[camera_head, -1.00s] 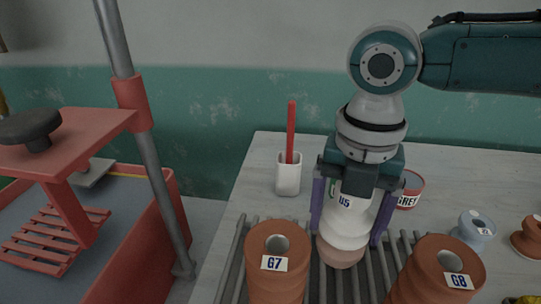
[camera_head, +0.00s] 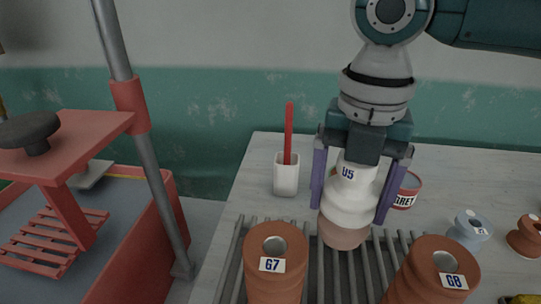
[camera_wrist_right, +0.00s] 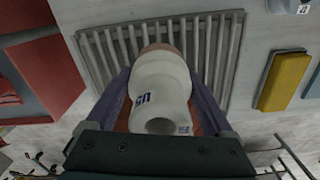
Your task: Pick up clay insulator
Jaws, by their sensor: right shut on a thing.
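A white insulator (camera_head: 350,208) with a bare pinkish clay lower end and a "U5" label stands upright between the purple fingers of my right gripper (camera_head: 358,200). The gripper points down and its fingers close on both sides of the insulator. In the right wrist view the white insulator (camera_wrist_right: 160,85) also sits between the fingers, above the grey slatted rack (camera_wrist_right: 100,50). The insulator's lower end appears a little above the slats. Two brown clay insulators, G7 (camera_head: 276,250) and G8 (camera_head: 436,272), stand at the front of the rack. My left gripper is out of view.
A white cup (camera_head: 286,178) with a red-handled tool stands behind the rack. A red-labelled tin (camera_head: 407,190) is behind the gripper. A pale blue piece (camera_head: 468,230) and a brown piece (camera_head: 527,236) lie right. A red cart (camera_head: 100,255) stands left.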

